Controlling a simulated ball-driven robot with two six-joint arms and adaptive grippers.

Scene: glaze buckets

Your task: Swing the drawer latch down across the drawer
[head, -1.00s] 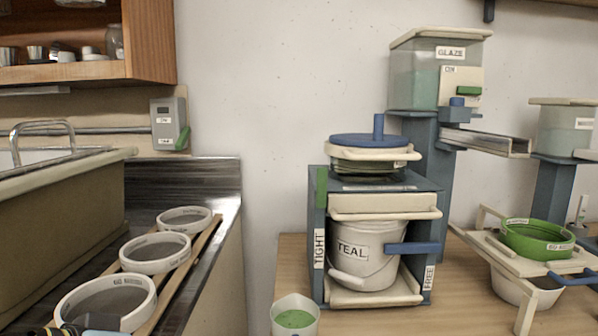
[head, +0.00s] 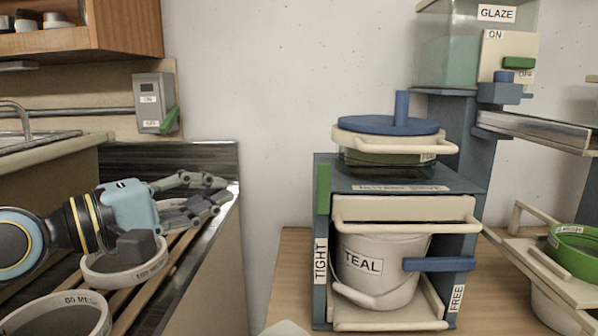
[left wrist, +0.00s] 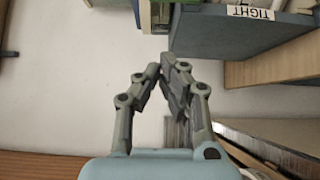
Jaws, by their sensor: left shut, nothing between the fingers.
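A blue cabinet (head: 466,200) stands on the wooden table, with a cream drawer front (head: 402,210) in its upper part. A green bar (head: 323,188), apparently the drawer latch, stands upright at the drawer's left edge, above the TIGHT label. It does not cross the drawer front. My left gripper (head: 228,188) is left of the cabinet, over the sink counter, shut and empty, clear of the green bar. In the left wrist view its fingers (left wrist: 170,76) meet in front of the cabinet side (left wrist: 205,40). My right gripper is not in view.
A teal-labelled bucket (head: 378,270) sits below the drawer, with a blue lever (head: 438,264) at its right. A lidded sieve (head: 390,150) stands on top. Sieve rings (head: 125,262) lie on a rack under my left arm. A gap separates counter and table.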

